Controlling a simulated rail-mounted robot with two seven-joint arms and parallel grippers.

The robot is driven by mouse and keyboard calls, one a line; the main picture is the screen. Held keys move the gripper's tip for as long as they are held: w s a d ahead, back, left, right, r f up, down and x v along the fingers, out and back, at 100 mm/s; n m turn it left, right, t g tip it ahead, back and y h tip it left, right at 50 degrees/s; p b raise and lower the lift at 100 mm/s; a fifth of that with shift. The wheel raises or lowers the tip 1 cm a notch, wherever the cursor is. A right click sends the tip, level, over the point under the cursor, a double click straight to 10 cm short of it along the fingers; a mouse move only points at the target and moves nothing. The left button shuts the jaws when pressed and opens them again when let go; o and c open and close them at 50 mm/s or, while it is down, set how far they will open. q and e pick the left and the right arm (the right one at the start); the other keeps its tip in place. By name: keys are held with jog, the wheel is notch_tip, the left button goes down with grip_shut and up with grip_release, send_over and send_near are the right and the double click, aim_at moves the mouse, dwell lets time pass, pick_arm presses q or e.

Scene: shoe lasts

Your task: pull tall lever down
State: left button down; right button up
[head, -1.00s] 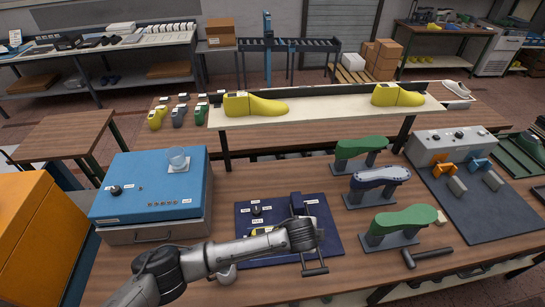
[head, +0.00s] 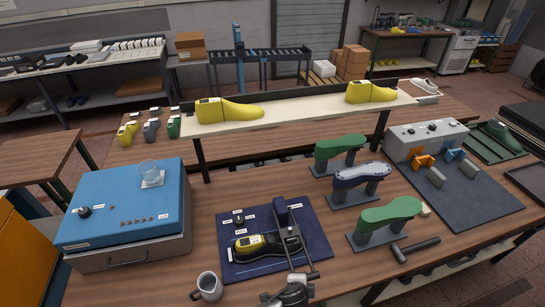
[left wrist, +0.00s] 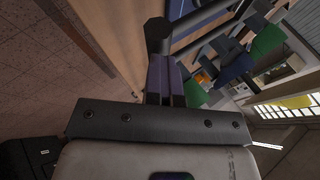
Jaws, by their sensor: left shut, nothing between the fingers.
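A navy base (head: 318,232) holds a yellow-and-black shoe last (head: 258,246) and a dark blue post (head: 281,212). A lever of thin rods with a dark crossbar (head: 306,276) leans toward me over the base's front edge. I take it to be the tall lever. My left gripper (head: 292,284) is at the bottom of the head view, beside the crossbar; its fingertips are hard to make out there. In the left wrist view its fingers (left wrist: 164,75) are together and empty, close to the dark bar (left wrist: 158,30). I cannot tell whether they touch it. My right gripper is not in view.
A mug (head: 208,287) stands left of the base, near a blue-topped box (head: 125,205). Green and navy lasts on stands (head: 360,174) are to the right, with a hammer (head: 415,247). A raised shelf (head: 290,108) crosses behind.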

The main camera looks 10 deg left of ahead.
pick_arm(q)
jog(key=f, duration=0.1)
jog(key=a+f, duration=0.1)
jog(key=shift+s+f, duration=0.35)
jog(key=shift+s, duration=0.05)
jog(key=shift+a+f, duration=0.1)
jog(key=shift+f, duration=0.05)
notch_tip(320, 180, up, 7)
jog(key=d+p, duration=0.1)
jog(key=p, duration=0.5)
jog(key=s+d+r+b, duration=0.1)
jog(key=s+r, duration=0.3)
jog(key=s, duration=0.5)
jog(key=shift+d, duration=0.2)
